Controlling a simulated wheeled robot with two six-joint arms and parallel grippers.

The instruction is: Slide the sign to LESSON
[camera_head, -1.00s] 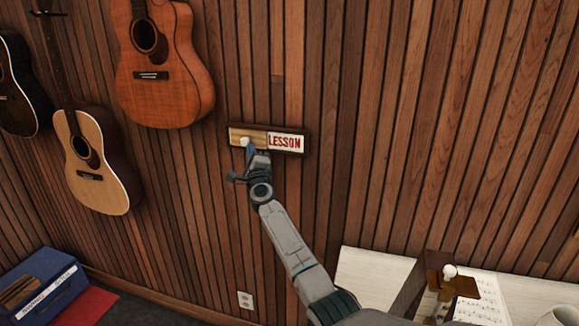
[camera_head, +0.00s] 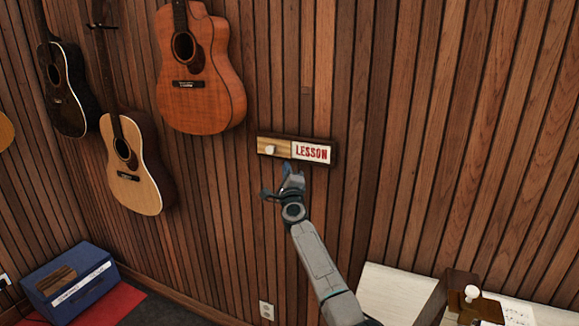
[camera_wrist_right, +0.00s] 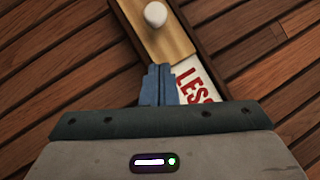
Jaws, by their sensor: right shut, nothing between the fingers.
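The sign (camera_head: 295,150) is a dark-framed plaque on the wood-slat wall. Its right part shows LESSON in red on white (camera_head: 311,153). A light wood slider (camera_head: 283,150) with a white knob (camera_head: 270,149) covers its left part. In the right wrist view the knob (camera_wrist_right: 156,14) stands on the slider (camera_wrist_right: 160,42) ahead of the fingers, and part of the red lettering (camera_wrist_right: 193,88) shows. My right gripper (camera_head: 290,168) is just below the sign, shut and empty, apart from the knob; it also shows in the right wrist view (camera_wrist_right: 158,72). My left gripper is not in view.
Several guitars, including an orange one (camera_head: 200,80) and a pale one (camera_head: 135,165), hang to the left. A blue box (camera_head: 70,285) sits at lower left. A pale desk (camera_head: 395,295) with a wooden stand is at lower right. The wall right of the sign is clear.

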